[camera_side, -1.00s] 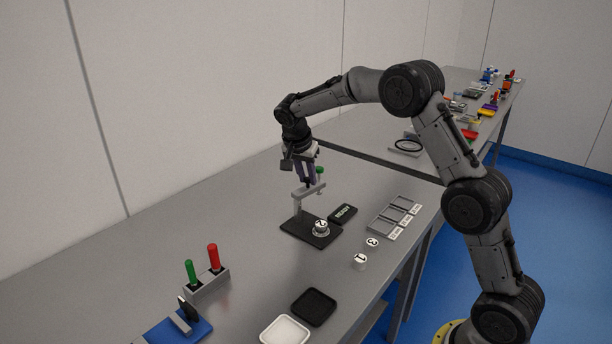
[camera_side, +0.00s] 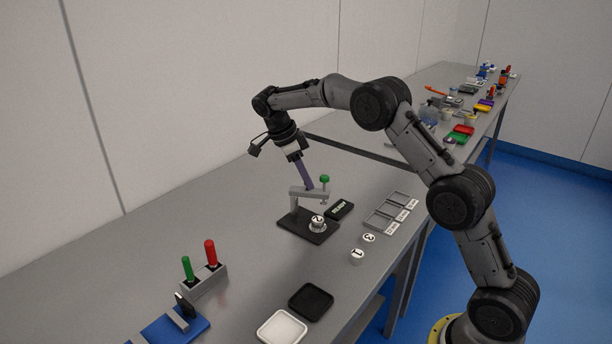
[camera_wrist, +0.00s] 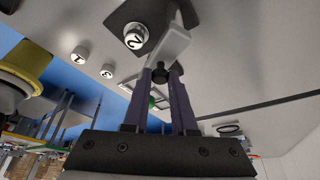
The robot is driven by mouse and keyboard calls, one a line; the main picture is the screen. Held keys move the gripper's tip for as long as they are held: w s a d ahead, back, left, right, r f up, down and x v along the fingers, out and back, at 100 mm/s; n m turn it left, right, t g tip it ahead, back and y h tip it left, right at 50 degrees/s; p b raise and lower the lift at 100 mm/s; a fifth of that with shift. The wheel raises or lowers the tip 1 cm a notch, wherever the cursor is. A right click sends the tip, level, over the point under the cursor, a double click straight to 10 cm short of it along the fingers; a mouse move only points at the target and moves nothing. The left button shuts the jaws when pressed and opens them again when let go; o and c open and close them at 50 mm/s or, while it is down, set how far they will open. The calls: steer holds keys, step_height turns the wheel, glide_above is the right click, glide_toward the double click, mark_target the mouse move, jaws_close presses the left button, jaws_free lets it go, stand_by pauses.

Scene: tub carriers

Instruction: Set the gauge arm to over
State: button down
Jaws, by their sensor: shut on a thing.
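The gauge arm (camera_side: 310,194) is a grey bar on a post that stands on a black base plate (camera_side: 292,226). A green knob (camera_side: 324,179) stands up at its free end. A round white-topped tub marked 2 (camera_side: 318,219) sits on the plate, below and near the free end of the bar; it also shows in the wrist view (camera_wrist: 135,36). My gripper (camera_side: 309,187) has its purple fingers tilted down at the bar. In the wrist view my gripper (camera_wrist: 163,72) is shut on a dark part by the bar, partly hidden by the fingers.
A black READY panel (camera_side: 340,210) lies beside the plate. Tubs 1 (camera_side: 357,257) and 3 (camera_side: 369,238) stand in front of a grey slotted tray (camera_side: 383,228). Black (camera_side: 311,301) and white (camera_side: 282,327) trays lie nearer. A block (camera_side: 205,283) holds green and red handles.

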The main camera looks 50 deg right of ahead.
steer(key=m, duration=0.2)
steer(key=a+m+y, duration=0.1)
steer(key=m+g, duration=0.1)
steer(key=m, duration=0.1)
steer(key=shift+a+r+m+y, duration=0.15)
steer(key=shift+a+m+y, duration=0.15)
steer(key=shift+y, duration=0.1)
stand_by(0.3)
steer(key=c, duration=0.7)
jaws_free()
steer(key=shift+s, duration=0.1)
steer(key=shift+c, duration=0.2)
steer(key=s+a+r, duration=0.3)
steer(key=s+r, duration=1)
steer(key=shift+s+a, duration=0.15)
steer(key=shift+s, duration=0.2)
